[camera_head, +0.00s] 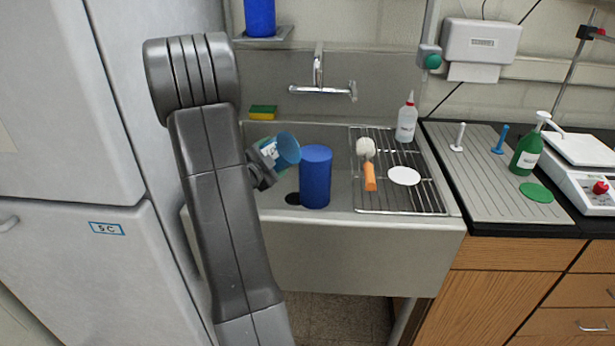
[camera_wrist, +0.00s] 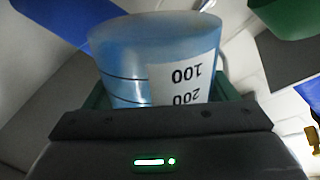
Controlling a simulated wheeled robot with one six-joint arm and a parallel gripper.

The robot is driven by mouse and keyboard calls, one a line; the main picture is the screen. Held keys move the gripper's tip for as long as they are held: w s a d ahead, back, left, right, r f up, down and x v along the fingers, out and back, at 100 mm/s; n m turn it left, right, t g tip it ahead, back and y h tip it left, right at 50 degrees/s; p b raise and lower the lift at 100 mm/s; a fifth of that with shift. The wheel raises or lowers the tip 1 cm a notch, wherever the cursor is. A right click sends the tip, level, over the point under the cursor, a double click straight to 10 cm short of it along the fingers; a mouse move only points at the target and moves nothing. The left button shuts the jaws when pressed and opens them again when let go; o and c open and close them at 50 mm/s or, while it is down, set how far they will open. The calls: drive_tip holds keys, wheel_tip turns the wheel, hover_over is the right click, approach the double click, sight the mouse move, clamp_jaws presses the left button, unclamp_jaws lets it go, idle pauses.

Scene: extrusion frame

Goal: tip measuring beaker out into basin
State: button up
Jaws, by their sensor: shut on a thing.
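The measuring beaker (camera_head: 287,149) is blue and see-through with a white label. In the head view it is tilted, its round blue end toward the right, above the left part of the basin (camera_head: 340,250). My gripper (camera_head: 262,166) is shut on it from the left. In the wrist view the beaker (camera_wrist: 130,62) sits between the green fingers of my gripper (camera_wrist: 160,105), and its marks 100 and 200 read upside down. I cannot tell whether liquid is in it or running out. Part of the basin is hidden behind my arm.
A blue cylinder (camera_head: 315,178) stands in the basin just right of the beaker, by a dark round hole (camera_head: 292,199). A tap (camera_head: 320,88) and a sponge (camera_head: 263,112) are behind. A wire rack (camera_head: 430,197) with a brush (camera_head: 370,176) covers the right side. A fridge (camera_head: 60,100) stands left.

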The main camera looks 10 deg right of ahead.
sight(286, 142)
drive_tip(key=shift+f+m+b, duration=0.15)
drive_tip(key=shift+m+b, duration=0.75)
drive_tip(key=shift+m, duration=0.2)
idle(0.4)
drive_tip(key=shift+s+d+r+m+y, duration=0.1)
drive_tip(key=shift+r+m+y, duration=0.2)
drive_tip(key=shift+r+m, duration=0.35)
idle(0.4)
drive_tip(key=shift+s+d+r+m+b, duration=0.2)
drive_tip(key=shift+d+r+m+b, duration=0.2)
drive_tip(key=shift+b, duration=0.2)
drive_tip(key=shift+s+d+r+m+b, duration=0.2)
drive_tip(key=shift+d+m+b, duration=0.1)
drive_tip(key=shift+m+b, duration=0.25)
drive_tip(key=shift+s+d+r+m+t+y+b, duration=0.2)
drive_tip(key=shift+d+r+m+t+y+b, duration=0.15)
drive_tip(key=shift+r+m+b, duration=0.4)
idle(0.7)
drive_tip(key=shift+a+f, duration=0.1)
